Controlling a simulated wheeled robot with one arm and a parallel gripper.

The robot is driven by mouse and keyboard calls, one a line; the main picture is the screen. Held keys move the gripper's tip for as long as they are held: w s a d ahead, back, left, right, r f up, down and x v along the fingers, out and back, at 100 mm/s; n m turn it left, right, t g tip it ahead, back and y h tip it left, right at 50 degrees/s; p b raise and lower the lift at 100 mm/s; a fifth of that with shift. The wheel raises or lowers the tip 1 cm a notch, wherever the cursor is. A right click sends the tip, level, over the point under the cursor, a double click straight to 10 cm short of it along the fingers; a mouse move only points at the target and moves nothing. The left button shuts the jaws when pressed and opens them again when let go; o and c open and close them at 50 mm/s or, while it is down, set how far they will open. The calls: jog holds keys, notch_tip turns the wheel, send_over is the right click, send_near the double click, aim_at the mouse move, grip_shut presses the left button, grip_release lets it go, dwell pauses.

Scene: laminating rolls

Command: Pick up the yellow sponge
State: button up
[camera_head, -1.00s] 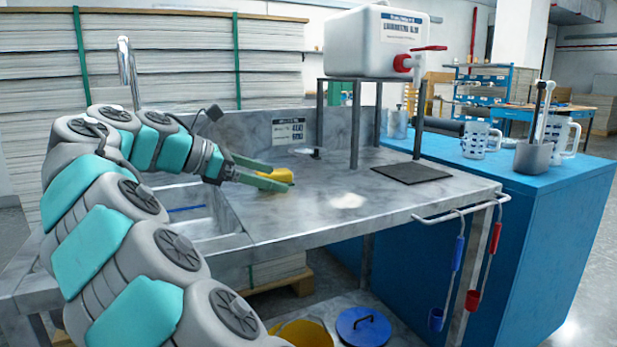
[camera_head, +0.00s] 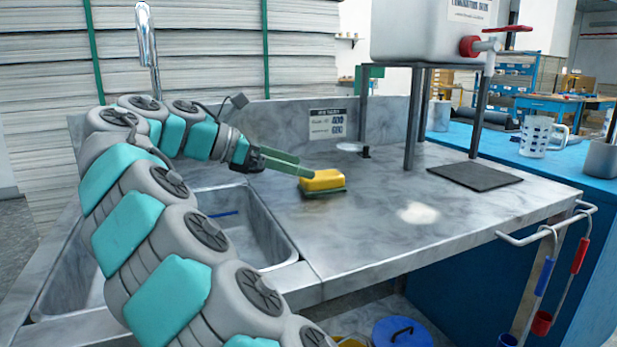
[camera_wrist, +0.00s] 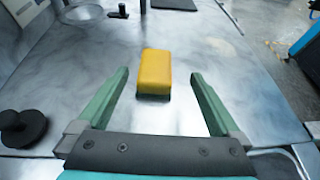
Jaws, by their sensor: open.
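The yellow sponge (camera_head: 322,180) lies on the steel counter, just right of the sink in the head view. In the wrist view the yellow sponge (camera_wrist: 155,72) lies ahead, between the lines of the two green fingers and slightly beyond their tips. My gripper (camera_head: 303,168) is open and empty. In the head view its fingers come from the left and end close to the sponge. The wrist view also shows my gripper (camera_wrist: 158,75) with its fingers wide apart. A dark green edge shows under the sponge in the head view.
The sink basin (camera_head: 245,230) is left of the sponge. A dark mat (camera_head: 474,174) lies under a stand holding a white tank (camera_head: 425,30) at the right. A dark round knob-like object (camera_wrist: 22,128) is at left in the wrist view. The counter around the sponge is mostly clear.

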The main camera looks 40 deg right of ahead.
aim_at(322, 174)
jog(key=shift+w, duration=0.3)
jog(key=shift+d, duration=0.2)
jog(key=shift+b+x, duration=0.45)
jog(key=shift+x, duration=3.3)
jog(key=shift+a+f, duration=0.1)
jog(key=shift+f, duration=0.1)
jog(key=c, duration=1.4)
jog(key=shift+w+r+p, duration=0.1)
jog(key=shift+r+p, duration=0.25)
jog(key=shift+r, duration=1.4)
jog(key=s+d, duration=0.3)
jog(key=d, duration=0.1)
jog(key=s+d+r, duration=0.1)
jog(key=s+d, duration=0.2)
jog(key=d, duration=0.1)
jog(key=s+d, duration=0.3)
jog(key=d, duration=0.2)
jog(key=shift+s+r, duration=0.25)
jog(key=shift+r, duration=0.05)
